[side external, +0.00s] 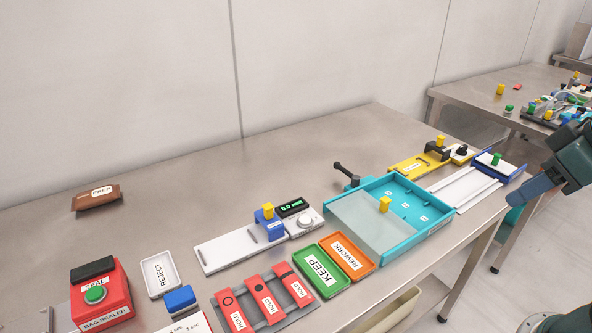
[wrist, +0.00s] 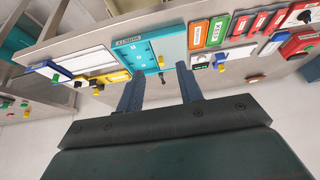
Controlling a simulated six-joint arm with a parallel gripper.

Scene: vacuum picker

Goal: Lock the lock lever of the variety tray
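The variety tray (side external: 412,240) is a teal open box on the steel table, with a translucent sliding cover (side external: 365,222) over its left part and a yellow knob (side external: 384,204) on the cover. Its black lock lever (side external: 345,173) stands at the back left corner, tilted up to the left with a round end. In the wrist view the tray (wrist: 172,47) appears upside down beyond the fingers. My gripper (wrist: 159,72) is open and empty, its two blue fingers apart. In the side view it (side external: 522,193) hangs past the table's right edge, well away from the lever.
Left of the tray are green KEEP (side external: 312,279) and orange REWORK (side external: 347,255) trays and a white slide fixture (side external: 228,247). Yellow (side external: 410,165) and white-blue (side external: 468,188) fixtures stand to its right. The table behind the lever is clear.

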